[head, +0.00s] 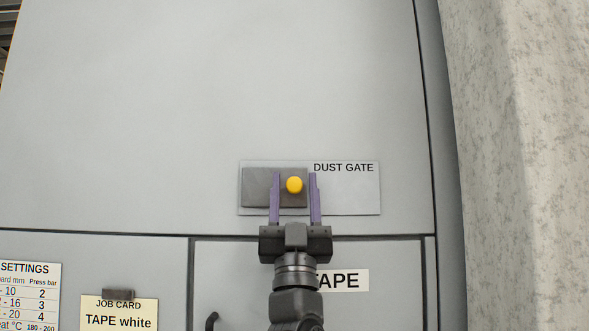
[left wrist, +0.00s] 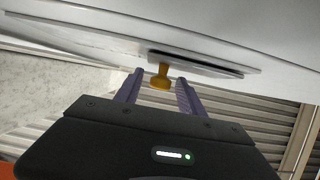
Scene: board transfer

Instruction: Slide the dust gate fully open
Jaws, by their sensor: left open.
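The dust gate is a dark grey sliding plate (head: 257,184) on a light backing plate (head: 350,195) marked "DUST GATE" in the head view. The plate sits at the left part of the backing. My left gripper (head: 295,178) is open, with one purple finger on each side of the knob. The left wrist view shows the knob (left wrist: 160,76) between the two fingertips, with a gap visible on the right side. Whether a finger touches it I cannot tell. My right gripper is not in view.
The backing plate is on a grey cabinet front (head: 200,90) with seams below and to the right. Below are a settings sheet (head: 30,300), a job card (head: 119,314) and a partly hidden "TAPE" label (head: 345,280). A mottled grey surface (head: 520,150) stands at the right.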

